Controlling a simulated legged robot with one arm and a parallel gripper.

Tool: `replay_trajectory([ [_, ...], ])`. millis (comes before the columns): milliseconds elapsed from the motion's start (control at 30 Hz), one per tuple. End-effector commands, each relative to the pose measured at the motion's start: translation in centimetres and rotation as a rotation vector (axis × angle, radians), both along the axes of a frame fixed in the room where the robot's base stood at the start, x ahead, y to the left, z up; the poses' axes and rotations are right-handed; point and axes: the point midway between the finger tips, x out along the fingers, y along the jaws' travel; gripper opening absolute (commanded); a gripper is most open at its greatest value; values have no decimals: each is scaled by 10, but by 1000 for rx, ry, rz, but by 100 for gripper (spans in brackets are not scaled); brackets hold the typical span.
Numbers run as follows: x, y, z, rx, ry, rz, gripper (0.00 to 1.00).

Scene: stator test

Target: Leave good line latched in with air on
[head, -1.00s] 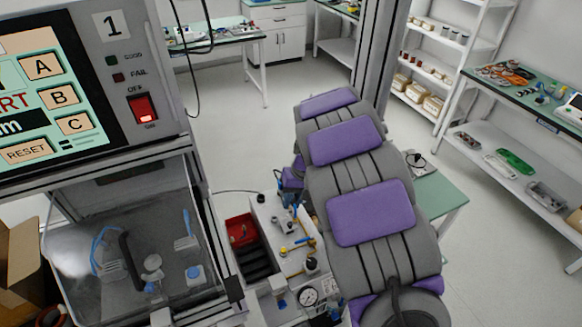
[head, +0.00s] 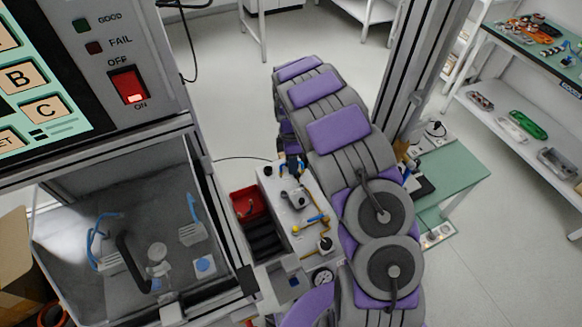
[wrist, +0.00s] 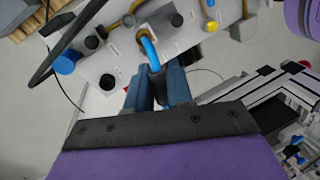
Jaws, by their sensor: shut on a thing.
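A pale panel (head: 282,203) with brass pipes, a small blue handle (head: 318,219), a yellow knob (head: 296,229) and black knobs stands right of the test cabinet. My gripper (wrist: 157,84), with blue fingers, is over this panel in the wrist view. It is shut on a short curved blue line (wrist: 149,50), which bends up to a brass fitting on the panel. The gripper also shows at the panel's far end in the head view (head: 291,165). I cannot tell whether the line is latched. A round gauge (head: 323,277) sits at the panel's near end.
The cabinet's power switch (head: 128,86) glows red, and both GOOD and FAIL lamps look dark. A clear-walled test chamber (head: 65,195) is below. A red bin (head: 249,204) stands between cabinet and panel.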

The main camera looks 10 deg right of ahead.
Motion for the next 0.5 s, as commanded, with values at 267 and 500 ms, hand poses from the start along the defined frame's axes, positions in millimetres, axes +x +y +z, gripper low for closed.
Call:
replay_trajectory([
  [267,3,1,-23,3,0,274,0],
  [500,5,2,-33,1,-1,295,0],
])
